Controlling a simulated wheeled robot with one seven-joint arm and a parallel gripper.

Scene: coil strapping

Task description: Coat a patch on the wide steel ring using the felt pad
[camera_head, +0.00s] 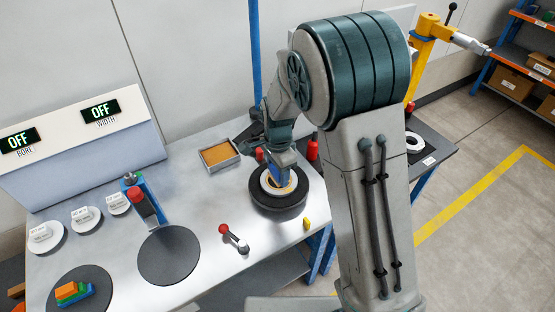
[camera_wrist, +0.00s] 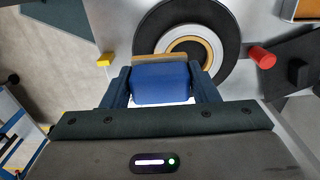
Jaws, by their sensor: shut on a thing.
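My gripper (camera_head: 279,172) is shut on the blue block of the felt pad (camera_wrist: 161,84). The pad's tan felt edge (camera_wrist: 160,57) faces away from the wrist. A pale ring (camera_wrist: 215,52) with a tan inner band lies on a round black disc (camera_wrist: 146,32). In the head view the ring (camera_head: 266,187) sits on the black disc (camera_head: 278,203) at the right end of the table, with my gripper over it. The felt overlaps the ring's near edge in the wrist view. I cannot tell whether it touches, and the ring surface beneath it is hidden.
A shallow tray with a tan surface (camera_head: 219,155) stands behind the disc. A red cylinder (camera_wrist: 262,57) and a small yellow piece (camera_wrist: 105,59) are near the disc. A red-and-grey handled tool (camera_head: 234,238) lies in front. Another black disc (camera_head: 169,255) is bare.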

